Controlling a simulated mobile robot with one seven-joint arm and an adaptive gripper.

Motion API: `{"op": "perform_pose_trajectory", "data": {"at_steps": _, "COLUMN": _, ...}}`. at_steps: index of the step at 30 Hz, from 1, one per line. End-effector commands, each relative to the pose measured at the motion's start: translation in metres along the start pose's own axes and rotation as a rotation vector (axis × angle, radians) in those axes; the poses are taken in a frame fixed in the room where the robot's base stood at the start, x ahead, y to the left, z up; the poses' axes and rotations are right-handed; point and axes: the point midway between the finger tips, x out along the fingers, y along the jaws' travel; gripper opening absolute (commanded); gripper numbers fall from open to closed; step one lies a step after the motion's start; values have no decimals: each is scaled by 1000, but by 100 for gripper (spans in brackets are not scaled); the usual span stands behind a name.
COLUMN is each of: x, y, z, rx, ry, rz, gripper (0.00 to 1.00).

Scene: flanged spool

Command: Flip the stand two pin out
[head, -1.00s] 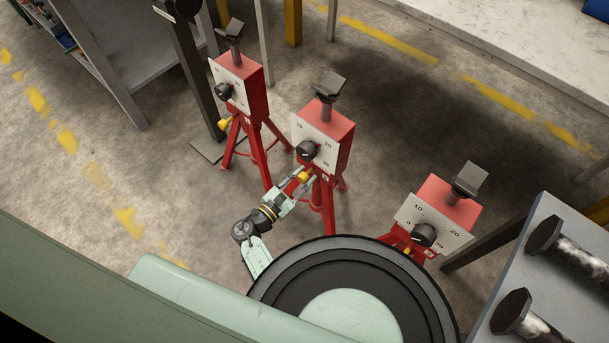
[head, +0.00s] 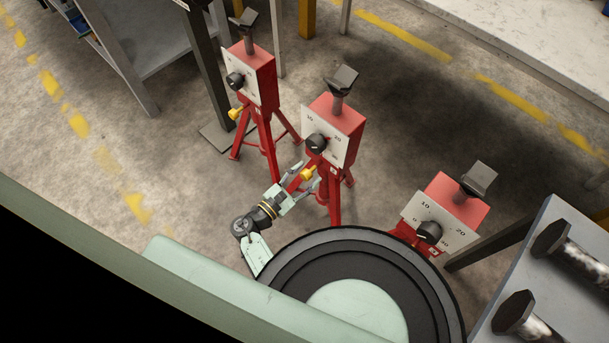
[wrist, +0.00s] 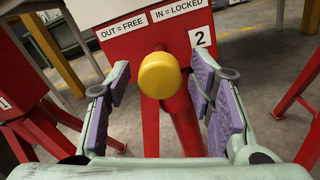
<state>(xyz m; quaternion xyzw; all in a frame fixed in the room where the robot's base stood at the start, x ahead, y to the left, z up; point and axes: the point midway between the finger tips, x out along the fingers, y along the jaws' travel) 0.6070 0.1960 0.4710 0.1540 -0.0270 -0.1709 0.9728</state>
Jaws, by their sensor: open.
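Stand two (head: 334,131) is the middle one of three red stands, with a black dial on its white scale plate.
Another red stand (head: 250,78) with a yellow pin (head: 234,113) stands to the left. A third red stand (head: 439,213) stands at the lower right. A grey rack (head: 545,290) with dark-ended rollers is at the right. Open floor lies left of my gripper.

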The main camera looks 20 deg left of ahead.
Motion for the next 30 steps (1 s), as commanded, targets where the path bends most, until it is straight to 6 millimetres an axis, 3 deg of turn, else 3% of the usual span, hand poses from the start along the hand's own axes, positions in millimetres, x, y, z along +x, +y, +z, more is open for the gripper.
{"op": "perform_pose_trajectory", "data": {"at_steps": 5, "x": -10, "y": 0, "z": 0, "rx": 0, "ry": 0, "rz": 1, "gripper": 48}}
{"op": "perform_pose_trajectory", "data": {"at_steps": 15, "x": -79, "y": 0, "z": 0, "rx": -1, "ry": 2, "rz": 3, "gripper": 48}}
{"op": "perform_pose_trajectory", "data": {"at_steps": 21, "x": -110, "y": 0, "z": 0, "rx": 0, "ry": 1, "rz": 2, "gripper": 48}}
{"op": "perform_pose_trajectory", "data": {"at_steps": 30, "x": -121, "y": 0, "z": 0, "rx": 0, "ry": 0, "rz": 0, "gripper": 48}}
